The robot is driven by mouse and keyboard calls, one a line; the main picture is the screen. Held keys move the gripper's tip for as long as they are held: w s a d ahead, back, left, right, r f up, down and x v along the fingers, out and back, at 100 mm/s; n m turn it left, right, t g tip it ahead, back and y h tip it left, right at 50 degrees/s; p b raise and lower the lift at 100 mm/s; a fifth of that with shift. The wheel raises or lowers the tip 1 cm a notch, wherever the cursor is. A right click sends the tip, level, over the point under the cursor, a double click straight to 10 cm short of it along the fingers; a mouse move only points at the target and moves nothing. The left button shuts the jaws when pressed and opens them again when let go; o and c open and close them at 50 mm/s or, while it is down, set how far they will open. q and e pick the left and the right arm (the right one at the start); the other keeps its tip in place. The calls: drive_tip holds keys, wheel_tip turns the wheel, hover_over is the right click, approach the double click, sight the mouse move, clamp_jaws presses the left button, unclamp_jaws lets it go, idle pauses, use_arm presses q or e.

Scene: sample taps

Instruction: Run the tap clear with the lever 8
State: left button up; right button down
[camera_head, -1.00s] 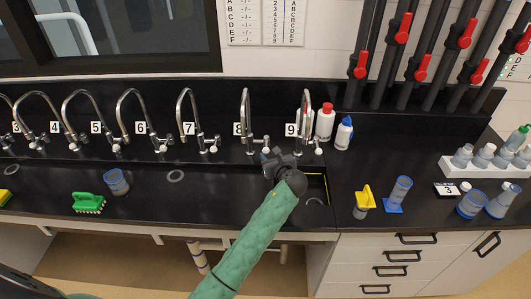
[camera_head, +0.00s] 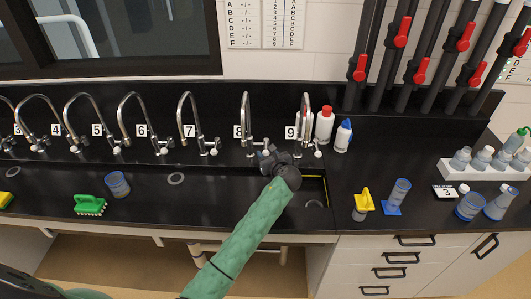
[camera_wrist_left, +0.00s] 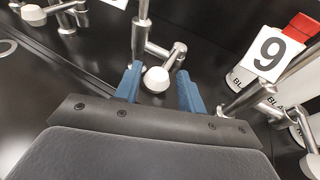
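Tap 8 (camera_head: 246,105) is a curved chrome tap behind the black sink, with its number label (camera_head: 238,131) beside it. Its lever, ending in a white ball knob (camera_wrist_left: 156,79), shows in the left wrist view. My left gripper (camera_head: 267,152) is at this lever, reaching over the sink from the front. In the left wrist view its blue fingers (camera_wrist_left: 158,86) are open, one on each side of the knob, with gaps showing. In the head view the gripper hides most of the lever. No water is visible at the spout. My right gripper is not in view.
Tap 7 (camera_head: 183,105) is on the left.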

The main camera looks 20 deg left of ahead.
use_arm(q)
drive_tip(key=shift+w+d, duration=0.8)
drive_tip(key=shift+d, duration=0.25)
drive_tip(key=shift+w+d, duration=1.1)
drive_tip(key=shift+d, duration=0.2)
drive_tip(key=shift+s+a, duration=0.1)
idle(1.7)
drive_tip(key=shift+s+a+r+p, duration=0.15)
drive_tip(key=shift+a+p, duration=0.1)
drive_tip(key=shift+p, duration=0.35)
drive_tip(key=s+a+p, duration=0.2)
drive_tip(key=a+p, duration=0.1)
drive_tip(key=shift+s+a, duration=0.2)
drive_tip(key=shift+s, duration=0.2)
drive_tip(key=shift+s+a, duration=0.5)
drive_tip(key=shift+a, duration=0.15)
drive_tip(key=shift+d, duration=0.1)
drive_tip(key=shift+w+d, duration=0.1)
drive_tip(key=shift+d, duration=0.15)
